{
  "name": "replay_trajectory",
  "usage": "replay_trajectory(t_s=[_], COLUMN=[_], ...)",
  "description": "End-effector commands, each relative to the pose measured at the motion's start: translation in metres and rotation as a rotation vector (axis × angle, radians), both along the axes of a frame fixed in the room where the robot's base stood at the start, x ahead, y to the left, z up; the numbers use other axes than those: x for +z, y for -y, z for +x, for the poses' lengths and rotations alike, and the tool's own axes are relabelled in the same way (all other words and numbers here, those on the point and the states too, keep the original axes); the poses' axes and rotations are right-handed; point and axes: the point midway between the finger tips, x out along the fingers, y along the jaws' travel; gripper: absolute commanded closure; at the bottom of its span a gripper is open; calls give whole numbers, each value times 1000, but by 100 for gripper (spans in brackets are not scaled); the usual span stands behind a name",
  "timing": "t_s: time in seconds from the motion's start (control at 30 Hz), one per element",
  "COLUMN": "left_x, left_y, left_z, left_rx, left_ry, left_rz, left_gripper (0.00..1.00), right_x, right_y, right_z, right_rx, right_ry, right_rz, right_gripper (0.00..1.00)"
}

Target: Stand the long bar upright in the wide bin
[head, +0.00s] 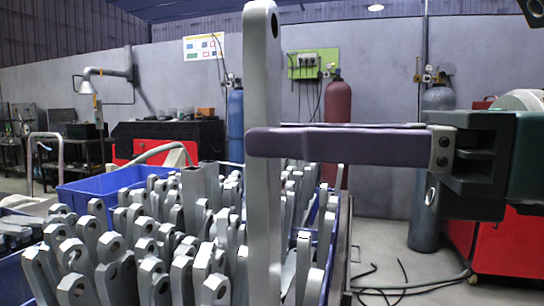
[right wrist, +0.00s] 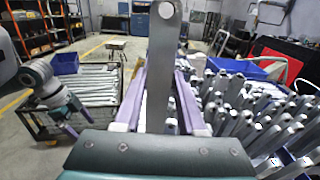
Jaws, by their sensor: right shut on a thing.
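My right gripper (head: 262,142) is shut on the long bar (head: 263,75), a flat grey metal bar with a hole near its top end. Its purple fingers hold the bar upright in front of the head camera. In the right wrist view the bar (right wrist: 162,70) stands between the two fingers (right wrist: 163,128). Its lower end is out of view, so I cannot tell whether it touches anything. Behind it, a blue bin (head: 327,225) is crowded with upright grey brackets. My left gripper (right wrist: 68,130) shows small at the left of the right wrist view; its opening is unclear.
Another blue bin (head: 75,192) stands behind the crowded brackets. Long bars lie flat on a cart (right wrist: 95,85) at the left of the right wrist view. A red cabinet (head: 505,245) and gas cylinders stand at the right and back. Some grey floor is clear.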

Motion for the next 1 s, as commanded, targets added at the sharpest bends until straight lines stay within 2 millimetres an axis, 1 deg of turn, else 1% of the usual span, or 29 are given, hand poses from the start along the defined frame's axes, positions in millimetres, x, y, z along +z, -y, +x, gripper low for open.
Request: replay_trajectory(t_s=[0.17,1.0], left_x=[-7,-57], left_y=[1,0], left_z=[0,0], left_rx=[4,-1], left_ry=[0,0], left_rz=[-5,0], left_gripper=[0,0], right_x=[-7,-70], right_y=[2,1], right_z=[1,1], right_rx=[-11,-8], right_ry=[6,5], right_rz=[11,9], right_gripper=[100,100])
